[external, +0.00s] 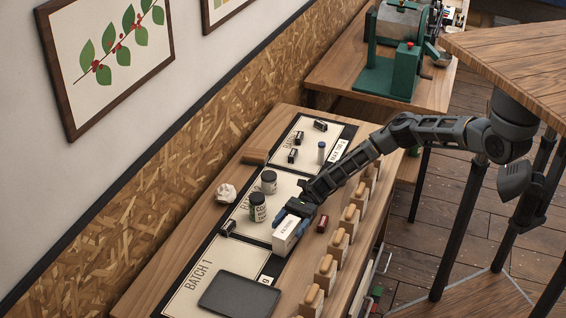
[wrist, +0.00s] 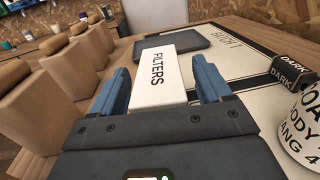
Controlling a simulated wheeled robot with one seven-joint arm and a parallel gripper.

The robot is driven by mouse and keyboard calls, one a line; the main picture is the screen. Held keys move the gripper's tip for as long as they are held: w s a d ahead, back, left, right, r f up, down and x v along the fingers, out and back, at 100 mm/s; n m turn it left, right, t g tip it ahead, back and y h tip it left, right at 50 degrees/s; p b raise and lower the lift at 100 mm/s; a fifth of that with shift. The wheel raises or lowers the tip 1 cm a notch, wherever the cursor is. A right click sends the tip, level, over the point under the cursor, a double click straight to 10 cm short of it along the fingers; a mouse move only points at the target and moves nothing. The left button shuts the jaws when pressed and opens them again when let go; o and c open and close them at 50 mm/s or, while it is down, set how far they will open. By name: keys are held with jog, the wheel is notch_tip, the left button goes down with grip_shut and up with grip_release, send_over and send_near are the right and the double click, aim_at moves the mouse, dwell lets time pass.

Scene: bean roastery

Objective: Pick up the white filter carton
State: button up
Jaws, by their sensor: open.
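The white filter carton (external: 287,235) stands on the wooden bench at the edge of the Batch 1 and Batch 2 mats. In the wrist view the carton (wrist: 161,78), marked FILTERS, shows between my fingers. My gripper (external: 291,215) is at the carton from above, its blue fingers apart. In the wrist view my gripper (wrist: 160,90) is open, with one finger on each side of the carton. A gap shows on the right side; I cannot tell whether the left finger touches it. The carton's near lower part is hidden by the gripper body.
A dark tray (external: 240,292) lies on the Batch 1 mat. A small dark red box (external: 322,224) sits just right. Several tan bags with wooden tops (external: 325,271) line the bench's right edge.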

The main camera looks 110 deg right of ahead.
jog(key=shift+c, duration=0.4)
jog(key=c, duration=1)
jog(key=shift+r, duration=0.1)
